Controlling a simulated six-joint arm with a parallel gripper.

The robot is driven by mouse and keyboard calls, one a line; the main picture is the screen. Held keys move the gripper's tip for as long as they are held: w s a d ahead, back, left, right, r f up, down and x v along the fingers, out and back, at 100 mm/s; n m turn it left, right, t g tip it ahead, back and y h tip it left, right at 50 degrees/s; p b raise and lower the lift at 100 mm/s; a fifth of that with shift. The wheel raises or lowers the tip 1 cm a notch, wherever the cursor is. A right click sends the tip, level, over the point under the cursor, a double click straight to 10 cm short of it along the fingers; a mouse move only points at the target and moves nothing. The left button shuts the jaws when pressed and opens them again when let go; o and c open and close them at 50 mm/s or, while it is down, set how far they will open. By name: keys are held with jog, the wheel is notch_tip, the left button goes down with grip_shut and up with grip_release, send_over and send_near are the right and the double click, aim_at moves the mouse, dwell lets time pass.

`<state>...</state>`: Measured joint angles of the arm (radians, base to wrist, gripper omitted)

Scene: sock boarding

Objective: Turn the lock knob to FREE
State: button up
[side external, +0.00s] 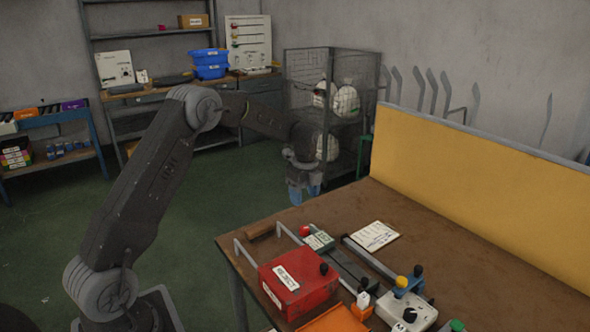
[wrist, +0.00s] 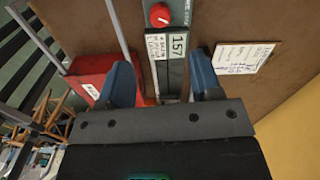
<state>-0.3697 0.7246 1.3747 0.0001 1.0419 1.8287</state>
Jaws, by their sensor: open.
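A red round knob (wrist: 160,15) with a pale pointer mark sits on a grey plate at the top of the wrist view. The lettering is too small to read surely. My gripper (side external: 304,195) has blue fingers and hangs in the air near the bench corner, apart from the knob. In the wrist view its fingers (wrist: 160,80) are spread with nothing between them.
A red box (side external: 298,281) with metal rods stands left of the fixture (side external: 352,268). A white card (side external: 374,236) lies on the brown bench (side external: 450,250). Yellow and dark knobs crowd the front right. A yellow panel (side external: 480,190) borders the bench's back.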

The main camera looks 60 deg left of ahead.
jog(key=s+d+r+n+t, duration=0.2)
jog(key=s+d+r+n, duration=0.5)
jog(key=s+d+r, duration=0.4)
notch_tip(320, 180, up, 5)
jog(key=shift+f+n+t+y, duration=0.15)
jog(key=shift+n+t+y, duration=0.15)
jog(key=m+g, duration=0.3)
jog(key=m, duration=0.7)
send_over(304, 228)
notch_tip(304, 228, down, 14)
notch_tip(304, 228, down, 13)
jog(key=shift+w+f, duration=0.1)
jog(key=shift+f, duration=0.1)
